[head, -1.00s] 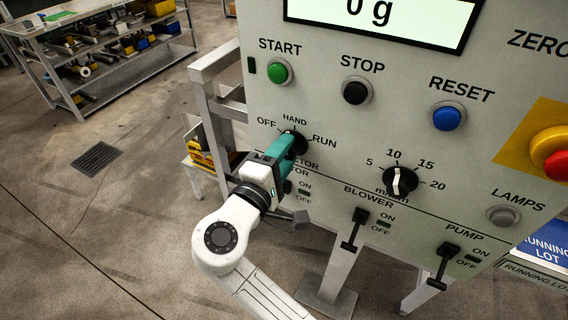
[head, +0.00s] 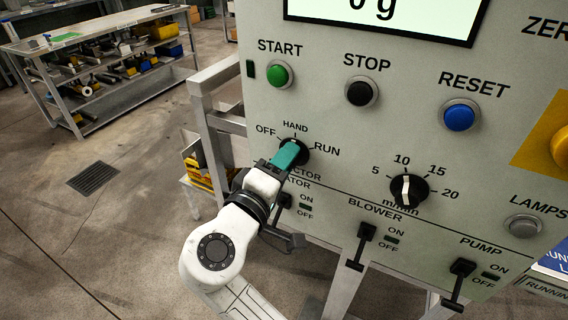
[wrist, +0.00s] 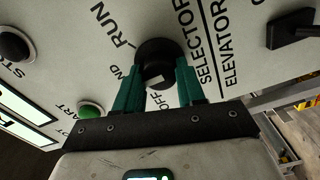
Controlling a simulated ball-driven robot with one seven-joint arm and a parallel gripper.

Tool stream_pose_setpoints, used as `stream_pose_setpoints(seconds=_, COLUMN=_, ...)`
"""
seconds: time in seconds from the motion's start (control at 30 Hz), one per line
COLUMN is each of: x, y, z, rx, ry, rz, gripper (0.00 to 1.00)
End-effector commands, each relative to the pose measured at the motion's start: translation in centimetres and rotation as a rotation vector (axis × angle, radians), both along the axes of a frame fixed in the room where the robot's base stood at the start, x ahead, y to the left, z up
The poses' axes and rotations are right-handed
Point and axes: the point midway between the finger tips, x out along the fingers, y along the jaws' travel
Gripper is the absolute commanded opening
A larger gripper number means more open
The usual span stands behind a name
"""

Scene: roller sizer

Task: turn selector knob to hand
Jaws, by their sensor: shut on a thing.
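The black selector knob (head: 301,150) is on the grey panel, with OFF, HAND and RUN printed around it. It also shows as a dark round knob in the wrist view (wrist: 157,52). My gripper (head: 290,151) reaches it from the lower left. Its teal fingers (wrist: 157,84) stand on either side of the knob's grip and are shut on it. The fingers hide much of the knob in the head view, so I cannot tell exactly which label it points to. Part of the HAND label is covered in the wrist view.
Green START (head: 279,75), black STOP (head: 360,92) and blue RESET (head: 459,116) buttons are above. A speed dial (head: 408,190) is to the right. Lever switches, including the BLOWER lever (head: 361,240), stick out below. A shelf rack (head: 110,65) stands far left.

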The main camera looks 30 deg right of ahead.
Motion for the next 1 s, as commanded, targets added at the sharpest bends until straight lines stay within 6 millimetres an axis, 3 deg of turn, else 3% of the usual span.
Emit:
stream_pose_setpoints(seconds=0.17, x=-0.1, y=0.0, z=-0.2, rx=0.001, ry=0.005, rz=-0.002, gripper=0.09)
stream_pose_setpoints(seconds=0.2, x=-0.1, y=0.0, z=-0.2, rx=0.001, ry=0.005, rz=-0.002, gripper=0.40)
stream_pose_setpoints(seconds=0.47, x=0.0, y=0.0, z=-0.1, rx=0.001, ry=0.003, rz=-0.001, gripper=0.65)
stream_pose_setpoints(seconds=0.77, x=-0.2, y=0.3, z=-0.1, rx=0.000, ry=0.002, rz=0.000, gripper=0.65)
stream_pose_setpoints(seconds=1.0, x=-2.2, y=3.2, z=-0.1, rx=0.000, ry=0.002, rz=0.004, gripper=0.65)
